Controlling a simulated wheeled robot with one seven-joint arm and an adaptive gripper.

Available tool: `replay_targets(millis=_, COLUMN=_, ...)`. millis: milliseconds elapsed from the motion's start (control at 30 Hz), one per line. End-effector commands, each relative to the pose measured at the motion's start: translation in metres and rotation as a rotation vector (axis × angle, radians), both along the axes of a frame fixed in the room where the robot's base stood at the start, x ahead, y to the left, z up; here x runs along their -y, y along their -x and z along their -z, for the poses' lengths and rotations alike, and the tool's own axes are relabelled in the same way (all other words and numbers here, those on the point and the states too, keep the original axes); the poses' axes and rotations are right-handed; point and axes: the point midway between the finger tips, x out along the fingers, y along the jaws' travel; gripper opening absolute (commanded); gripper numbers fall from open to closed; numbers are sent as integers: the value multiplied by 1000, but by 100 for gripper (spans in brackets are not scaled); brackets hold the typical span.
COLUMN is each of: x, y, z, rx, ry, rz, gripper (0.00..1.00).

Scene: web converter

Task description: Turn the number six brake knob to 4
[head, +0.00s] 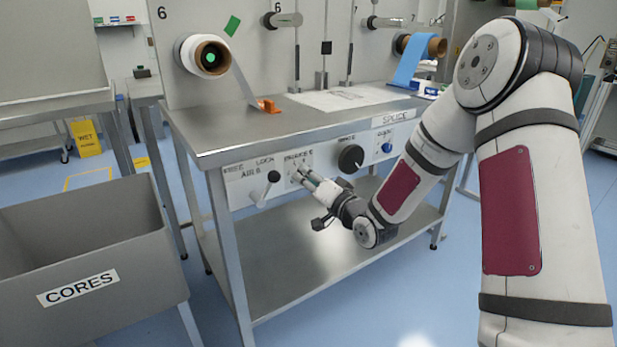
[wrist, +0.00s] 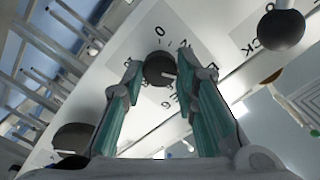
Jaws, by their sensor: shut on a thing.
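The number six brake knob (wrist: 158,67) is small, round and black in the wrist view, with a short white pointer mark toward the right of that picture. It sits on a white scale plate (wrist: 137,45) with printed figures, of which a 0 shows; which figure the mark meets cannot be told. My gripper (wrist: 160,70) has one teal-sided finger on each side of the knob and is shut on it. In the head view my gripper (head: 301,175) reaches the table's front panel (head: 235,194) and mostly hides the knob.
A ball-ended air lever (head: 272,177) is close left of my gripper, and a larger black knob (head: 351,158) is to its right. A blue button (head: 387,147) is farther right. A grey CORES bin (head: 140,298) stands front left. The lower shelf (head: 280,292) is bare.

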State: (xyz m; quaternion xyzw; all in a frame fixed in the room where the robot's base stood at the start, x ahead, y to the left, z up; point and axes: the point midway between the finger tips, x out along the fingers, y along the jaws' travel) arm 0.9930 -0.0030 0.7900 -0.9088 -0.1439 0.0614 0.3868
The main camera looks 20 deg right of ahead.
Motion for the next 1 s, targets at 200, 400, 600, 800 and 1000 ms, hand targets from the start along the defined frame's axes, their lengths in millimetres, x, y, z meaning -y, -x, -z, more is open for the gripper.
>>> replay_targets(millis=200, x=0, y=0, z=0, rx=-11, ry=-30, rz=1, gripper=0)
replay_targets(millis=400, x=0, y=0, z=0, rx=-11, ry=-32, rz=1, gripper=0)
replay_targets(millis=600, x=0, y=0, z=0, rx=-10, ry=-31, rz=1, gripper=32)
replay_targets(millis=800, x=0, y=0, z=0, rx=-10, ry=-31, rz=0, gripper=47)
replay_targets(millis=1000, x=1, y=1, z=0, rx=-10, ry=-31, rz=0, gripper=47)
